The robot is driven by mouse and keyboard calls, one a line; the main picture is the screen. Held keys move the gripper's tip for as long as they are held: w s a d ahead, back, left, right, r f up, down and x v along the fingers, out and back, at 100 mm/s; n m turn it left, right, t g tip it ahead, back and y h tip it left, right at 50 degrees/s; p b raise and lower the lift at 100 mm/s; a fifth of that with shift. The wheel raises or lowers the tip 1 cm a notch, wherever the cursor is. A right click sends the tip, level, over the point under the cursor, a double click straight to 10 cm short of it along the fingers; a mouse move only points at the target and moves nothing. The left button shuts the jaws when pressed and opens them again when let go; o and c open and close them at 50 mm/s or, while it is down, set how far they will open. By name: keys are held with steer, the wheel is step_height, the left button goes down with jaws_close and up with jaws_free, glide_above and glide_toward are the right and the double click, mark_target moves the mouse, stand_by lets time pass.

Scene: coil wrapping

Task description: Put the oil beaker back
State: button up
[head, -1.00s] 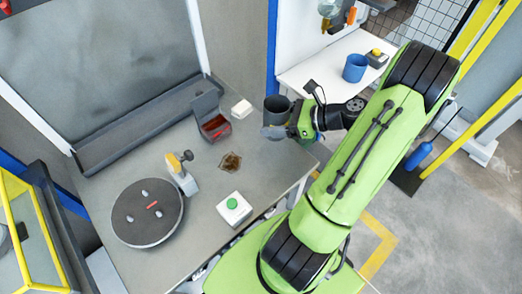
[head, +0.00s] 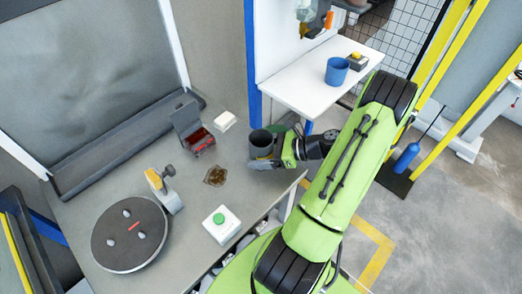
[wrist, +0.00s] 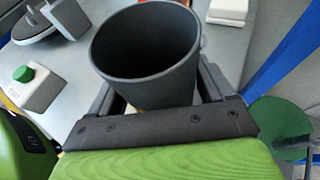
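The dark grey beaker (head: 261,144) is upright at the right edge of the grey table in the head view. My gripper (head: 268,160) has its fingers on both sides of it and is shut on it. In the wrist view the beaker (wrist: 145,50) fills the space between the fingers (wrist: 155,98); its visible inside looks dark and empty. I cannot tell whether its base touches the table. A brown oily patch (head: 215,176) lies on the table to the left of the beaker.
A white side table (head: 300,88) behind carries a blue cup (head: 336,71) and a button box (head: 356,61). The grey table (head: 180,240) holds a round turntable (head: 130,235), a red-lined bin (head: 198,141), a green-button box (head: 221,224) and a small white block (head: 225,121).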

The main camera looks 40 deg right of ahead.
steer(key=shift+o, duration=1.3)
steer(key=shift+r, duration=0.25)
steer(key=p+v, duration=0.3)
steer(key=v, duration=0.9)
steer(key=shift+s+d+f, duration=0.1)
steer(key=shift+f, duration=0.05)
